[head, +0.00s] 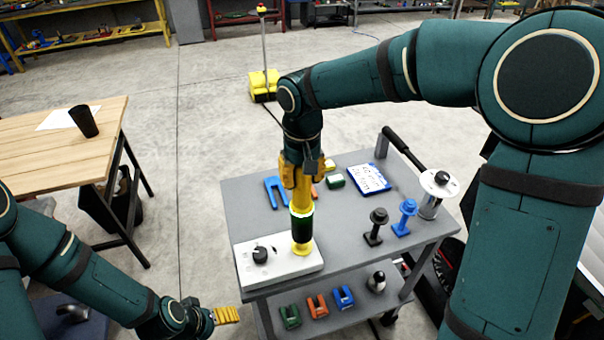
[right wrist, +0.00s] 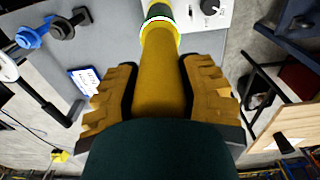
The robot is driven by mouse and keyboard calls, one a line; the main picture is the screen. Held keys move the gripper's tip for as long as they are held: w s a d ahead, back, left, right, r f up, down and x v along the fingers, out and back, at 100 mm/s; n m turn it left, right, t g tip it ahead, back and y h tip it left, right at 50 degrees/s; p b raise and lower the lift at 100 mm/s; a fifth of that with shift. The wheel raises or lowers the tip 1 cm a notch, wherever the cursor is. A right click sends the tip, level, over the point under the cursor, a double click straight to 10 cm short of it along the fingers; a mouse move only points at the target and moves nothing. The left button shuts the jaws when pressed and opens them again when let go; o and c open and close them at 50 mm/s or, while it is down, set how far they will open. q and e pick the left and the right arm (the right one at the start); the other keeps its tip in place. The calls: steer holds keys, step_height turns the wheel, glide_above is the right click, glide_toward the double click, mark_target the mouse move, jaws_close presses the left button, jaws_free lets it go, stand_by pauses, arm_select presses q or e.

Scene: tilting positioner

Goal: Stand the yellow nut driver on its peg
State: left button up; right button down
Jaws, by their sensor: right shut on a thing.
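The yellow nut driver (head: 302,247) is upright in the head view, with a dark band and a pale ring along its length. My right gripper (head: 301,172) is shut around its upper part. In the right wrist view, the yellow shaft (right wrist: 160,80) runs between both fingers. The lower end of the driver is over the right part of a white box (head: 280,266); I cannot tell whether it touches. I cannot make out a peg beneath it. My left gripper (head: 227,315) is low at the left, away from the table, and its opening is unclear.
The grey table (head: 235,205) also holds a black knob (head: 260,255) on the box, a black stand (head: 376,226), a blue stand (head: 405,217), a blue-edged card (head: 369,178) and a metal cylinder with a black lever (head: 433,195). Coloured blocks (head: 317,305) lie on the lower shelf.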

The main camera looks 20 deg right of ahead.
mark_target(302, 191)
steer(key=shift+f+b, duration=0.45)
steer(key=shift+f, duration=0.5)
steer(key=shift+f+b, duration=1.1)
steer(key=shift+f, duration=0.3)
jaws_free()
stand_by(0.4)
step_height(302, 191, up, 7)
steer(key=p, duration=0.5)
stand_by(0.4)
